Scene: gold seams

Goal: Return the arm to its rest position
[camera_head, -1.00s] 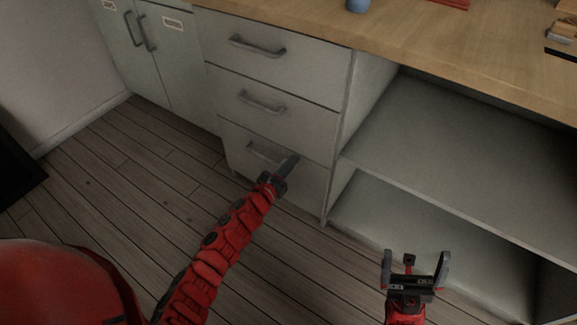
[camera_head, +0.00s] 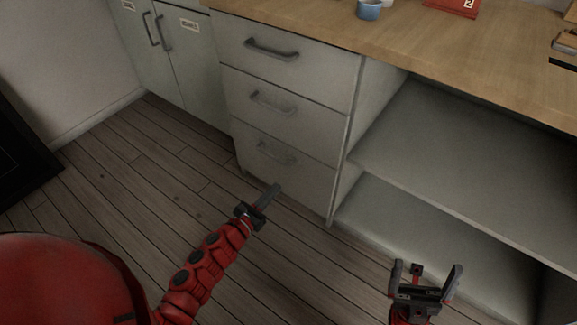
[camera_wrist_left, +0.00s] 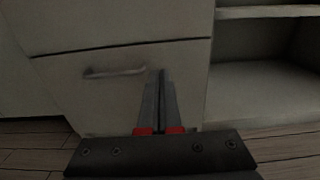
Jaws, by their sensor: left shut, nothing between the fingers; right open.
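My left gripper (camera_head: 266,197) is shut and empty in the head view, at the end of the red left arm (camera_head: 208,264). It is held out in front of the bottom drawer (camera_head: 300,180), apart from its handle (camera_head: 276,152). In the left wrist view its two fingers (camera_wrist_left: 160,100) lie together, with the bottom drawer's handle (camera_wrist_left: 115,72) to their left. My right gripper (camera_head: 427,276) is open and empty at the lower right of the head view, in front of the open shelves.
The drawer unit's drawers look closed. Open shelves (camera_head: 450,150) stand to its right and a cupboard (camera_head: 180,60) to its left. A wooden counter (camera_head: 420,45) above carries a blue cup (camera_head: 369,10) and a red object (camera_head: 455,5).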

